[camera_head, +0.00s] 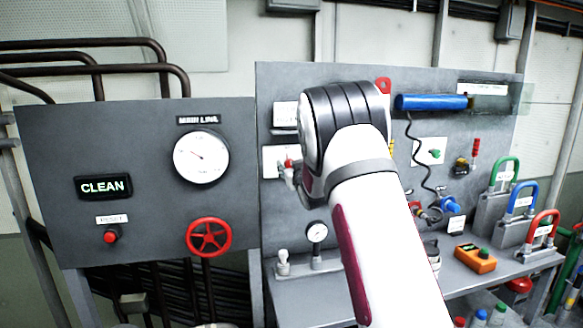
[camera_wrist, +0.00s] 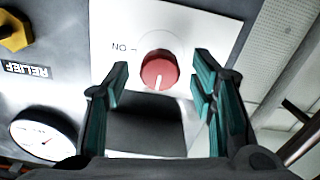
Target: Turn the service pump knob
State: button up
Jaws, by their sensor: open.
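The pump knob (camera_wrist: 159,71) is round and red with a white pointer line, and sits on a white plate (camera_wrist: 190,24) with an "ON" mark to its left in the wrist view. The pointer line points toward the bottom of that view. My gripper (camera_wrist: 160,64) is open, with one teal-padded finger on each side of the knob and a visible gap on both sides. In the head view the white plate (camera_head: 269,160) shows left of my arm, with my gripper (camera_head: 289,172) in front of it. My arm hides much of the panel there.
A "RELIEF" label (camera_wrist: 27,70), a yellow knob (camera_wrist: 14,32) and a gauge (camera_wrist: 45,134) are nearby in the wrist view. A red handwheel (camera_head: 209,237) is on the left panel. Colored padlocks (camera_head: 520,200) and an orange meter (camera_head: 475,258) stand on the right shelf.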

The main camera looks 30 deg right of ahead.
jog(key=c, duration=1.1)
jog(key=shift+c, duration=0.2)
jog(key=shift+m, duration=0.4)
jog(key=shift+s+d+m+p, duration=0.1)
jog(key=shift+m+p, duration=0.55)
jog(key=shift+m, duration=7.85)
